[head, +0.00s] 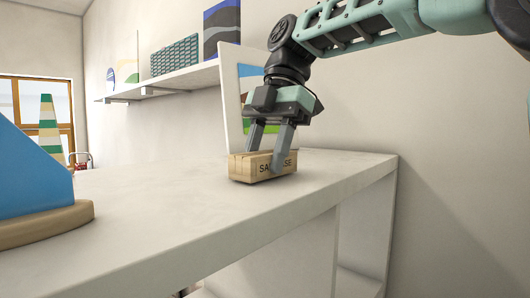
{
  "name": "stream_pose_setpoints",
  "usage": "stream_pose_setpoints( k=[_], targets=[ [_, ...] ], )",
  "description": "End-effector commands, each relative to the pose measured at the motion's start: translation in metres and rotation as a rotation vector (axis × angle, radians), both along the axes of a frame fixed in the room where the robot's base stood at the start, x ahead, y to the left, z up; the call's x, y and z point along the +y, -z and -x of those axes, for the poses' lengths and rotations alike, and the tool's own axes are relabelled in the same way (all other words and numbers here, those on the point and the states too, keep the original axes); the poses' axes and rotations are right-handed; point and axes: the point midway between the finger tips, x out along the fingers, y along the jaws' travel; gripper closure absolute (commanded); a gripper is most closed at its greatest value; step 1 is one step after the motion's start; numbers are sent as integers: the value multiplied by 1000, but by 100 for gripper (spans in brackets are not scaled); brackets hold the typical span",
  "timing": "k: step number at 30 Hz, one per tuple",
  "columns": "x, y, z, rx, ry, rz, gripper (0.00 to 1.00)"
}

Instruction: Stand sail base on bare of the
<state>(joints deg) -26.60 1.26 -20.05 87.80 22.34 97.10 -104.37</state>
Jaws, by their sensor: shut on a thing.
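The sail base is a small pale wooden block (248,168) with dark lettering, partly covered by a finger. My gripper (267,160) reaches down from above and is shut on the block, one finger on its near face and the other behind it. The block is upright and level at the bare white worktop (190,205), near its right end. I cannot tell whether its underside touches the top or hangs just above it.
A white-framed picture panel (231,100) stands close behind my gripper. A blue sail piece on a wooden base (30,180) stands at the left front. A wall shelf (170,82) holds several glass panels. A striped cone (46,130) is far left. The worktop's middle is clear.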

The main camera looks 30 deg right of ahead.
Motion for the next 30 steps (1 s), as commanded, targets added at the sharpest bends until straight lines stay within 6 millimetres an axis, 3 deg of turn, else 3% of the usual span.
stream_pose_setpoints(
  k=[27, 28, 30],
  targets=[
    [0, 7, 0, 3, 0, 1, 89],
    [0, 8, 0, 3, 0, 1, 54],
    [0, 8, 0, 3, 0, 1, 34]
  ],
)
